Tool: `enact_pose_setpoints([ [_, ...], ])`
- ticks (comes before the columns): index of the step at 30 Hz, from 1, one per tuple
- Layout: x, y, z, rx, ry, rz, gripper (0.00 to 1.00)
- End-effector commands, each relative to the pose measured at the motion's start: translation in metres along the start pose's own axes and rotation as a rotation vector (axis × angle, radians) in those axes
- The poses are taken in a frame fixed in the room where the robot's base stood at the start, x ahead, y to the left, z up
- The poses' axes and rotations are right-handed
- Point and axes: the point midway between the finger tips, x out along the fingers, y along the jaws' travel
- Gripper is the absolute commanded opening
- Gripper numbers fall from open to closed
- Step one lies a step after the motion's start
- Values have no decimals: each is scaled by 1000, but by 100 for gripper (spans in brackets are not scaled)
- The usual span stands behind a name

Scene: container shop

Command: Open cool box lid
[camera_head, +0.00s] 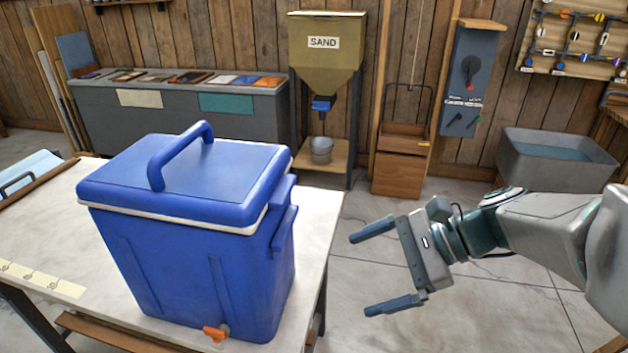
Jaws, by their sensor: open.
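The blue cool box (205,270) stands upright on a pale-topped table. Its blue lid (225,175) lies flat on top and looks closed, with a white band below its edge. A blue handle (180,150) arches up over the lid. An orange tap (215,332) is low on the front. My gripper (382,268) is open and empty, to the right of the cool box and apart from it, beyond the table's right edge. Its two fingers point left towards the box. The far and left sides of the box are hidden.
The table (50,235) is bare left of the box, apart from a pale marked strip (40,278). A sand hopper (325,60), a bucket (321,150), a wooden crate (400,165) and a grey water trough (555,160) stand behind. The floor right of the table is clear.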

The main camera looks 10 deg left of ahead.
Motion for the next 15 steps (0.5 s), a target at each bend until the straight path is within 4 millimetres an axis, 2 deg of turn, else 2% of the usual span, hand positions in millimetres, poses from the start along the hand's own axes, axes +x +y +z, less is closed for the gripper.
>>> enact_pose_setpoints([
  [3, -9, -37, 8, 181, -210, -106, 100],
  [6, -22, -62, 15, 283, -354, -171, 100],
  [11, -39, -84, 19, 363, -492, -226, 100],
  [15, -39, -92, 23, 381, -529, -239, 100],
])
